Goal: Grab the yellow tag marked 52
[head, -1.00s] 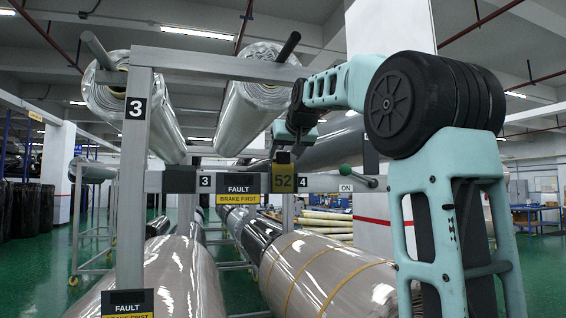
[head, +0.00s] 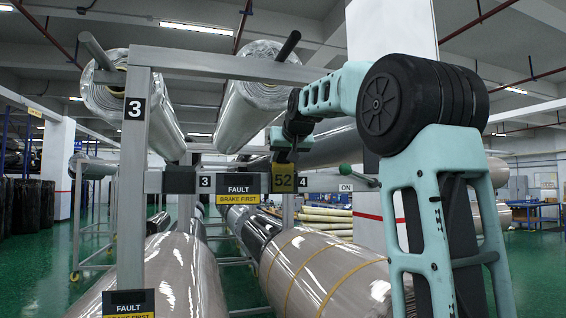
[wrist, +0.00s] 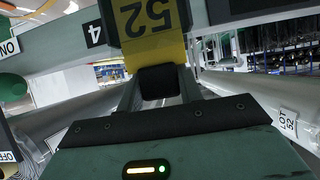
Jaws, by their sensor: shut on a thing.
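The yellow tag marked 52 (head: 284,181) hangs at the grey rack crossbar in the head view, between the FAULT sign and the number 4 label. In the wrist view the tag (wrist: 150,22) shows upside down, with a dark part at its top edge.
A FAULT BRAKE FIRST sign (head: 238,188) is left of the tag. A lever with a green knob (head: 345,170) and an ON label (head: 345,187) are to the right. Wrapped rolls (head: 325,275) lie below and above the crossbar (head: 325,184).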

